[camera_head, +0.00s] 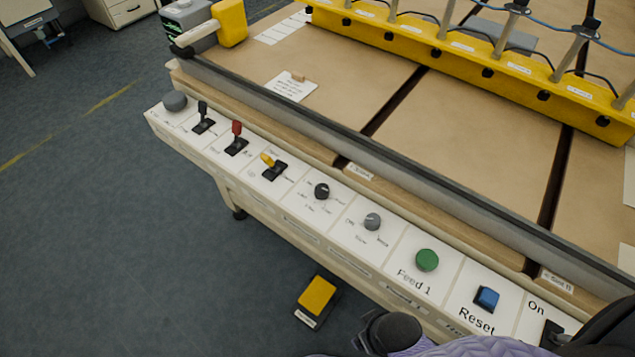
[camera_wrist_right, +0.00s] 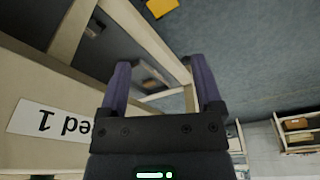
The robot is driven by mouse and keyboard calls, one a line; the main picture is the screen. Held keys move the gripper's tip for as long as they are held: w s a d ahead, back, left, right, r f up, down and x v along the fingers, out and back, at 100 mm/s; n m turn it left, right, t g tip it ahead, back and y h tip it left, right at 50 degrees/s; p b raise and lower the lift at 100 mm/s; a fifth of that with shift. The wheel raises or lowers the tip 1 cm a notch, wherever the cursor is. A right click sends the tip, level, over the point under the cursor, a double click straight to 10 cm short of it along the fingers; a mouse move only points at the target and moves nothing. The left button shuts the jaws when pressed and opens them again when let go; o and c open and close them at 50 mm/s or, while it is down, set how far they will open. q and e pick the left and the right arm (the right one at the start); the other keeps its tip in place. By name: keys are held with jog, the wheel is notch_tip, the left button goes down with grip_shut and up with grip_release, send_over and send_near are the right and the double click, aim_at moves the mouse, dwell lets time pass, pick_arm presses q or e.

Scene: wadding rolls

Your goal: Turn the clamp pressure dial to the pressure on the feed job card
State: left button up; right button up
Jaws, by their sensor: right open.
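A sloped control panel (camera_head: 300,211) runs along the table's front edge. It carries a black dial (camera_head: 322,191) and a grey dial (camera_head: 372,222) side by side; their small labels are too blurred to read, so I cannot tell which is clamp pressure. A white card with small writing (camera_head: 291,88) lies on the table; its text is unreadable and I cannot tell whether it is the feed job card. My right gripper (camera_wrist_right: 160,78) is open and empty in the wrist view, pointing at the floor and table frame, away from the dials. My left gripper is out of view.
Left of the dials are yellow (camera_head: 270,163), red (camera_head: 236,132) and black (camera_head: 203,114) levers. Right of them are a green Feed 1 button (camera_head: 427,260) and blue Reset button (camera_head: 487,298). A yellow pedal (camera_head: 317,296) is on the floor. A yellow rail (camera_head: 470,55) crosses the table.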

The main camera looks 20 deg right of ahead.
jog(key=w+a+r+n+y+b, duration=0.2)
jog(key=w+a+r+n+y, duration=0.35)
jog(key=w+r, duration=0.7)
jog(key=w+n, duration=0.1)
jog(key=w, duration=0.1)
jog(key=w+d+r+n+h, duration=0.1)
jog(key=w, duration=0.2)
jog(key=w+r+n, duration=0.1)
jog(key=w+n, duration=0.1)
jog(key=w, duration=0.1)
jog(key=shift+d+r+h, duration=0.1)
jog(key=shift+d+h, duration=0.05)
jog(key=shift+h, duration=0.2)
send_near(323, 188)
jog(key=b+x, duration=0.4)
jog(key=x, duration=0.5)
jog(key=shift+f, duration=0.2)
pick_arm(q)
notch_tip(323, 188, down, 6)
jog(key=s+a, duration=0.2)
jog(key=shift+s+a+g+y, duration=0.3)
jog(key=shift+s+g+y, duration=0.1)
pick_arm(e)
jog(key=shift+c, duration=0.3)
